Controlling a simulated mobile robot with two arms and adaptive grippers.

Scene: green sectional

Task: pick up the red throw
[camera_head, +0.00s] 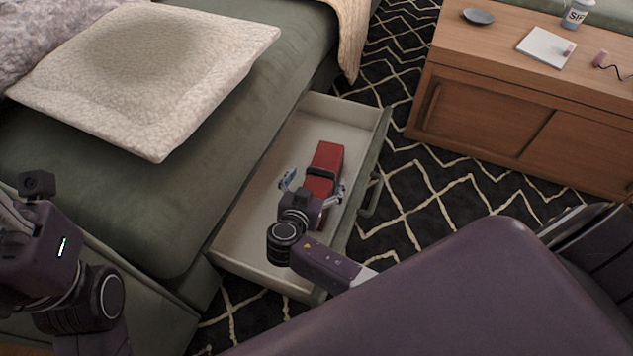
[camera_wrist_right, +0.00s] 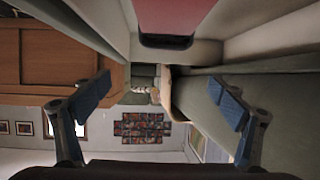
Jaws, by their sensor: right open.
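My arm and gripper hide part of the throw. In the right wrist view the blue-padded fingers of my right gripper (camera_wrist_right: 168,106) are spread with nothing between them, and a red surface of the throw (camera_wrist_right: 172,18) shows at the top. My left arm is at the lower left of the head view; its fingers are not seen.
The drawer walls and front handle (camera_head: 371,195) surround the right gripper closely. The green sofa (camera_head: 215,130) with a cream cushion (camera_head: 150,60) is to the left. A wooden cabinet (camera_head: 520,110) with a cup, notebook and dish stands at right. Patterned rug lies between.

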